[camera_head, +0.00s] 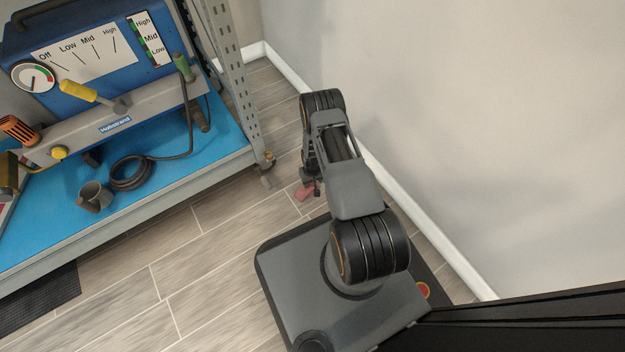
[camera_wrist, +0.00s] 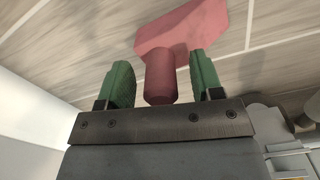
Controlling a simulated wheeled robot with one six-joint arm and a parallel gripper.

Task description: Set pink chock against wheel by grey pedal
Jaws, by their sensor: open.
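The pink chock (camera_head: 305,191) lies on the floor to the right of the rack's near corner. In the wrist view the chock (camera_wrist: 190,32) shows a wide body and a round handle that points toward my palm. My gripper (camera_wrist: 160,62) is open, with one green finger on each side of the handle and a gap visible on both sides. In the head view my arm partly hides the gripper (camera_head: 314,184). A small caster wheel (camera_head: 268,158) stands under the rack's corner post, with a grey pedal (camera_head: 267,181) beside it, left of the chock.
The rack's blue shelf (camera_head: 215,145) carries a blue machine (camera_head: 85,55), a coiled cable (camera_head: 130,172) and a grey cup (camera_head: 93,196). A wall with white skirting (camera_head: 283,67) runs close along the right of my arm. The plank floor (camera_head: 180,250) in front of the rack is clear.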

